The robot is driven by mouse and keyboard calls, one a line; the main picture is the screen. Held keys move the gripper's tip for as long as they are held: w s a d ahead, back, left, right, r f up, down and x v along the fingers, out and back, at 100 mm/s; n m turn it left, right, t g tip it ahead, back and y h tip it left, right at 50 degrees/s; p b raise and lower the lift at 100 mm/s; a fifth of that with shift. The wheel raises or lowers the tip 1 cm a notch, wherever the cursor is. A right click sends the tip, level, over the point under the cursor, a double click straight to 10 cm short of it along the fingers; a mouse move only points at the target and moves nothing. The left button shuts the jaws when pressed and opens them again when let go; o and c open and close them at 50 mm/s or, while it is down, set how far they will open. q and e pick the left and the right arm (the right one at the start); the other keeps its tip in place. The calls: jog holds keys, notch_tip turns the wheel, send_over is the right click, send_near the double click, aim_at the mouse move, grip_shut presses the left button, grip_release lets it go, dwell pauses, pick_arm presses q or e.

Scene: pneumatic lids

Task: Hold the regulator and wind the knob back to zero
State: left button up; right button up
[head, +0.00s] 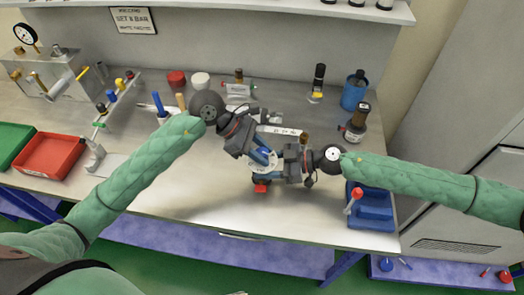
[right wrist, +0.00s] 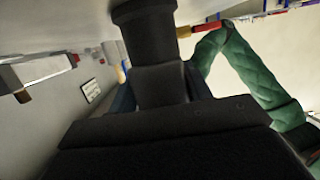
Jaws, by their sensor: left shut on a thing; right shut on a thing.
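The regulator (head: 264,160), a blue body with a pale round face, is held above the bench between my two grippers. A red part (head: 261,188) shows at its near end. My left gripper (head: 252,150) is shut on the regulator body from the upper left. My right gripper (head: 278,168) comes in from the right and is shut on the knob; its jaws hide most of the contact in the head view. In the right wrist view the black round knob (right wrist: 145,35) fills the top middle, with a bit of the blue body (right wrist: 122,98) behind it. The knob's setting cannot be read.
A blue tray (head: 370,213) with a red-handled tool stands at the right front. A filter unit (head: 355,125) and blue cup (head: 355,92) are behind it. A red tray (head: 50,155) and valve rack (head: 115,105) are at left. The front middle bench is clear.

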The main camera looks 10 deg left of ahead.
pick_arm(q)
jog(key=n+t+y, duration=0.1)
jog(key=n+t, duration=0.3)
jog(key=n, duration=0.2)
pick_arm(e)
jog(key=shift+s, duration=0.1)
pick_arm(q)
jog(key=shift+n+t+y, duration=1)
jog(key=shift+n+t, duration=0.6)
jog(key=shift+n, duration=0.7)
jog(key=o, duration=1)
jog(key=m+g+h, duration=0.1)
jog(key=m+g, duration=0.1)
jog(key=m, duration=0.1)
jog(key=m+g+h, duration=0.1)
jog(key=m, duration=0.2)
jog(key=shift+g+h, duration=0.3)
jog(key=shift+g, duration=0.1)
jog(key=m+g, duration=0.4)
jog(key=m, duration=0.1)
jog(key=shift+m, duration=0.4)
jog(key=v, duration=1.2)
jog(key=shift+w+a+f, duration=0.1)
jog(key=shift+w+f, duration=0.05)
jog(key=shift+w, duration=0.05)
